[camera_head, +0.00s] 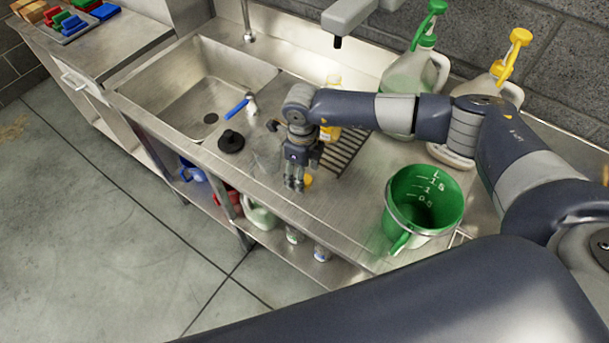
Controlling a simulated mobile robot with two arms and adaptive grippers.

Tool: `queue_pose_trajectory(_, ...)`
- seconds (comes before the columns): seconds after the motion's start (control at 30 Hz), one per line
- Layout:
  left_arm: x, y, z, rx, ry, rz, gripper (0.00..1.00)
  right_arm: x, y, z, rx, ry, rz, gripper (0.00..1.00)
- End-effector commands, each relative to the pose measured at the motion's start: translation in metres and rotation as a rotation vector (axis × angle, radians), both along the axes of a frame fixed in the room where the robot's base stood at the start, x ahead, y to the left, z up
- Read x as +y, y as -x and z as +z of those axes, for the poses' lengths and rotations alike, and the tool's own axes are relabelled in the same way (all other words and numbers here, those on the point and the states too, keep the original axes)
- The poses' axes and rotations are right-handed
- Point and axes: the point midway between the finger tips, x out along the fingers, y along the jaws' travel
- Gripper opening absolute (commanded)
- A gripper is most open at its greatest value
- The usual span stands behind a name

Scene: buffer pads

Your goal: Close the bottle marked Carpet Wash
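A small bottle (331,132) with yellow on its body stands on the drain grid behind my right arm. The arm crosses in front of it, and only its pale top and lower part show. I cannot read its label, or any other, as Carpet Wash. A small yellow piece (308,181), perhaps a cap, shows at the right side of my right gripper (294,186). This gripper points down low over the counter, left of and in front of the bottle. Its fingers look close together, but whether they hold the yellow piece is unclear. My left gripper is out of view.
A green bucket (407,210) stands right of the gripper. Jugs with a green pump (425,30) and a yellow pump (512,55) stand at the back. A sink (185,95), blue-handled brush (238,107) and black plug (231,141) lie left. Several bottles sit on the lower shelf.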

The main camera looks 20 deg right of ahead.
Motion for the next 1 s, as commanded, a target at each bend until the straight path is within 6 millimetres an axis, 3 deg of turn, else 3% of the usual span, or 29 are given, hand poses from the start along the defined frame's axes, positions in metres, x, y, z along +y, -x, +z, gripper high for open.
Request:
queue_pose_trajectory(0.13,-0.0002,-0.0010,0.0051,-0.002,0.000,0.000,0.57,-0.0006,0.0003,-0.0126,0.001,0.000,-0.002,0.59)
queue_pose_trajectory(0.47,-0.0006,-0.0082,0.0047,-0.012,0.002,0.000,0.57,-0.0006,-0.0001,-0.0147,0.000,0.000,-0.001,0.59)
queue_pose_trajectory(0.73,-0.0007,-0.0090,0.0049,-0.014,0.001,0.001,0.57,-0.0008,-0.0001,-0.0144,0.000,0.000,-0.001,0.28)
queue_pose_trajectory(1.0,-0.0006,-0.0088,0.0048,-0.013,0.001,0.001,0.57,-0.0008,-0.0001,-0.0143,0.000,0.000,-0.001,0.28)
